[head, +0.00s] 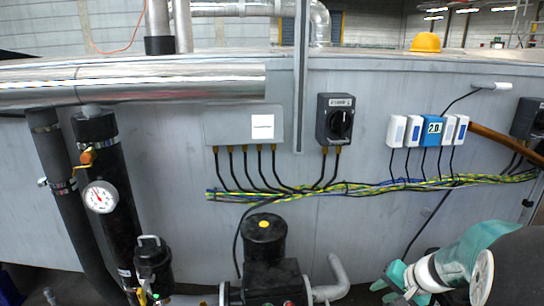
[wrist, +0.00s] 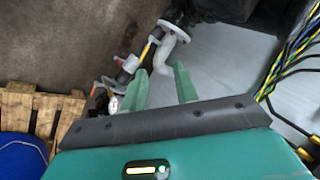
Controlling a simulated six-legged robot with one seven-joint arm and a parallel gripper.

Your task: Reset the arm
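My gripper (wrist: 160,82) shows in the wrist view as two green fingers standing apart, with nothing held between them. Behind the fingers is a grey curved pipe (wrist: 165,48) with a flange. In the head view my gripper (head: 394,282) is at the lower right, at the end of my teal and white arm, in front of the grey wall (head: 365,235). It is to the right of a black pump (head: 265,245), apart from it. The tips are small and partly cut off by the bottom edge there.
On the wall are a black rotary switch (head: 340,120), a grey box (head: 230,125), white and blue modules (head: 432,130) and yellow-green cables (head: 350,188). Dark pipes with a gauge (head: 100,197) stand at left. A wooden pallet (wrist: 35,112) and blue object (wrist: 20,155) lie at wrist-view left.

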